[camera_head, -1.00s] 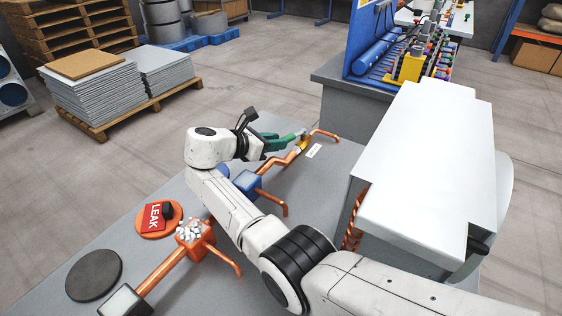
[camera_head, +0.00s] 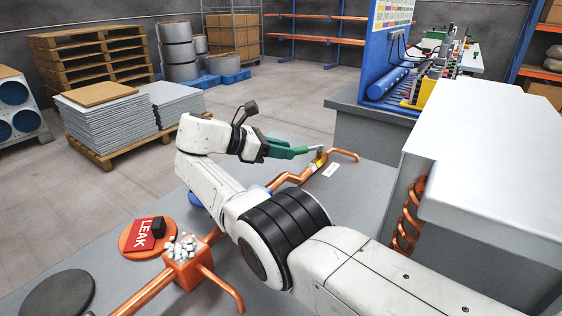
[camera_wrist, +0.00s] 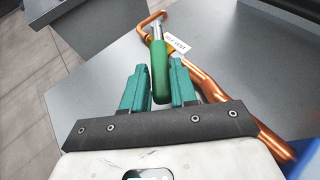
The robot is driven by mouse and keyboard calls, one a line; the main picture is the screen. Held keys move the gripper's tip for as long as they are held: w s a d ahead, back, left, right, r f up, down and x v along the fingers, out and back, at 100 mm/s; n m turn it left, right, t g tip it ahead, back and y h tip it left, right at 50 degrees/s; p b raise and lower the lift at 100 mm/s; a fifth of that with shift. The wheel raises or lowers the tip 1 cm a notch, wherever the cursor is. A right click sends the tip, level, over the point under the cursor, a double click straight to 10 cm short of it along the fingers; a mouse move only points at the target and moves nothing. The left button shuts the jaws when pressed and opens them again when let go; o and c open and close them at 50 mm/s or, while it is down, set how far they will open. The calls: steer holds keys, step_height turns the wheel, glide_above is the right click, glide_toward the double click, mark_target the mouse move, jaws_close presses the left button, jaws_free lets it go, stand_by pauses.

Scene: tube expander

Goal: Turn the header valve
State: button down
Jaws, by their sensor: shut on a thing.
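The header valve's green lever handle (camera_wrist: 159,68) lies between the two teal fingers of my gripper (camera_wrist: 159,80) in the wrist view. My gripper is shut on it. A bare metal shank (camera_wrist: 156,32) runs from the handle to the copper pipe (camera_wrist: 222,95). In the head view my gripper (camera_head: 288,152) reaches right to the lever, and the metal shank (camera_head: 319,149) meets a yellow valve body (camera_head: 318,160) on the pipe. The fingers partly hide the handle there. A white label (camera_wrist: 177,43) lies beside the valve, its text hard to read.
A red LEAK sign (camera_head: 144,234) sits on an orange disc, near an orange block (camera_head: 187,262) with white pieces on top. A white-topped unit (camera_head: 490,140) with copper coils stands at the right. Bare grey bench (camera_head: 350,215) lies between it and the pipe.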

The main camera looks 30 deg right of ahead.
steer(key=shift+w+g+b, duration=0.25)
steer(key=shift+g+b, duration=0.05)
steer(key=shift+b, duration=0.7)
steer(key=c, duration=1)
jaws_free()
steer(key=shift+m, duration=0.3)
steer(key=shift+o, duration=0.2)
